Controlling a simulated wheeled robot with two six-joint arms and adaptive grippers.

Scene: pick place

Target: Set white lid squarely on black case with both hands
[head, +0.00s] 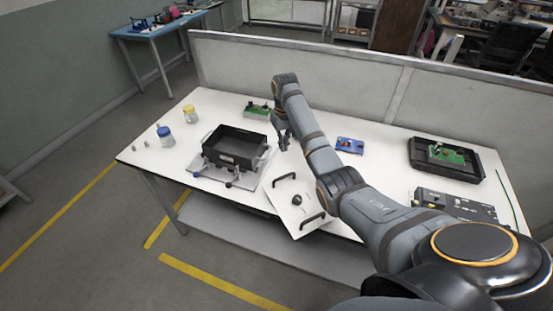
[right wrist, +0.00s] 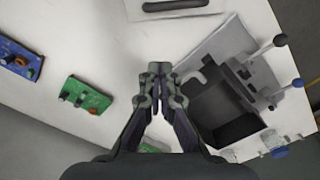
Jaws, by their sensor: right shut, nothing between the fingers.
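The black case (head: 228,157) is an open box on a light grey fixture plate, left of centre on the table. It also shows right of my fingers in the right wrist view (right wrist: 222,118). The white lid (head: 284,200) lies turned at an angle near the table's front edge, right of the case and apart from it. It has two black bar handles and a dark knob; part of it shows at the top of the right wrist view (right wrist: 215,10). My right gripper (head: 283,143) is shut and empty above the table, behind the lid and beside the case. My left gripper is not in view.
A green board (head: 257,112) and a blue board (head: 350,145) lie toward the back. Jars with blue (head: 165,138) and yellow (head: 189,114) lids stand left. A black tray (head: 473,176) and a black control box (head: 455,205) are right. A low partition (head: 300,70) runs behind.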

